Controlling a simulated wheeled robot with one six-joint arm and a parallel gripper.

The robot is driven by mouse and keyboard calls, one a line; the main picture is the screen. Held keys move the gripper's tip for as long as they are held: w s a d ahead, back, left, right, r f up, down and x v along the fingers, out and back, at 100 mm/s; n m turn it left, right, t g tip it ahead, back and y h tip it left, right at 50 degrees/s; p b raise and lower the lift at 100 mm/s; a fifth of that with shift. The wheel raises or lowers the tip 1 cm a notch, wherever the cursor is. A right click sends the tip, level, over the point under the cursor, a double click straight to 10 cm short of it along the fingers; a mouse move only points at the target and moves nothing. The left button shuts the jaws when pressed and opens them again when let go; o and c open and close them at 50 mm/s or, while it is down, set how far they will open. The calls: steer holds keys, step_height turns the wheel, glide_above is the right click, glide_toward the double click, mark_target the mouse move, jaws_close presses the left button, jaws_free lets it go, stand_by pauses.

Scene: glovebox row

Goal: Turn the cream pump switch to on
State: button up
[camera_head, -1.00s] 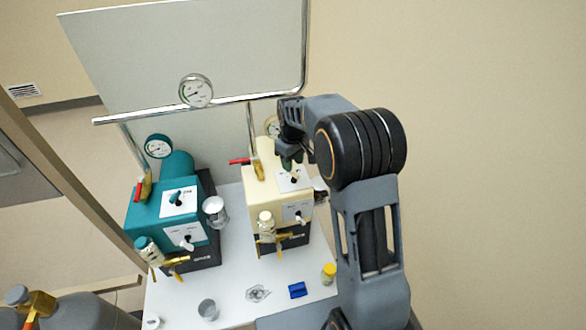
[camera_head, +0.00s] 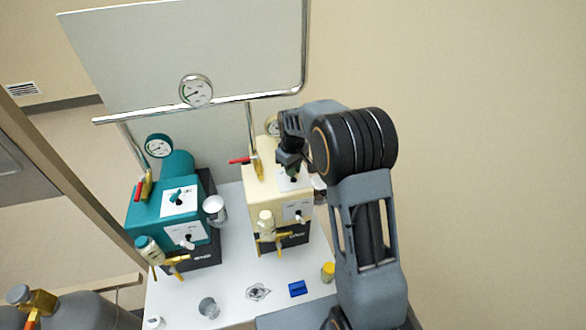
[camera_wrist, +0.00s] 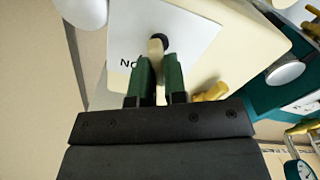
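The cream pump (camera_head: 262,190) stands on the right of the white bench top. Its upper white panel carries a toggle switch, mostly hidden by my gripper (camera_head: 292,168) in the head view. In the wrist view the pale switch lever (camera_wrist: 156,47) rises from a dark round base on the white panel (camera_wrist: 125,35), beside partly covered lettering. My gripper's two green fingers (camera_wrist: 160,75) stand on either side of the lever, with a narrow gap between them. I cannot tell whether either finger touches it.
A teal pump (camera_head: 155,210) with similar switches stands to the left. A red-handled valve (camera_head: 240,160) and pipe rise behind the cream pump. A yellow-capped vial (camera_head: 328,271), blue block (camera_head: 298,289) and glass beaker (camera_head: 209,308) sit at the front.

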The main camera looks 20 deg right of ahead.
jaws_close()
steer(key=shift+m, duration=0.3)
steer(key=shift+d+m+b, duration=0.15)
steer(key=shift+m+b, duration=0.3)
steer(key=shift+m, duration=2.05)
steer(key=o, duration=0.5)
jaws_free()
steer(key=shift+o, duration=0.2)
steer(key=shift+r, duration=0.1)
step_height(320, 180, up, 14)
steer(key=shift+b, duration=0.35)
